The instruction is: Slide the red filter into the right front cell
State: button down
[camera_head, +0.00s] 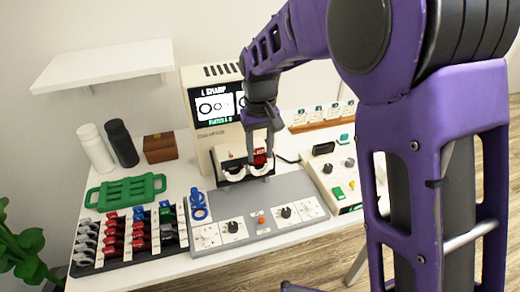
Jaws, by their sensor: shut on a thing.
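My gripper (261,150) points down in front of the white machine and is shut on the red filter (259,158). A trial frame (234,173) with two white rounded cells sits under the gripper, on a dark mount. The red filter is upright at the right cell (262,170), just above or at its top. I cannot tell whether its lower edge is inside the cell, or in the front slot, as the fingers and frame cover it.
The tall machine (203,137) with a screen stands behind. A grey control base (255,198) lies in front. A lens rack (150,250), blue item (198,205), green tray (126,191), wooden box (160,147) and two bottles (122,143) stand left. A control panel (336,180) stands right.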

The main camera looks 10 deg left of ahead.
jog(key=shift+f+b, duration=0.65)
jog(key=shift+f, duration=0.7)
jog(key=shift+c, duration=1.6)
grip_release()
notch_tip(320, 180, up, 18)
jog(key=p, duration=0.3)
jog(key=shift+f, duration=0.25)
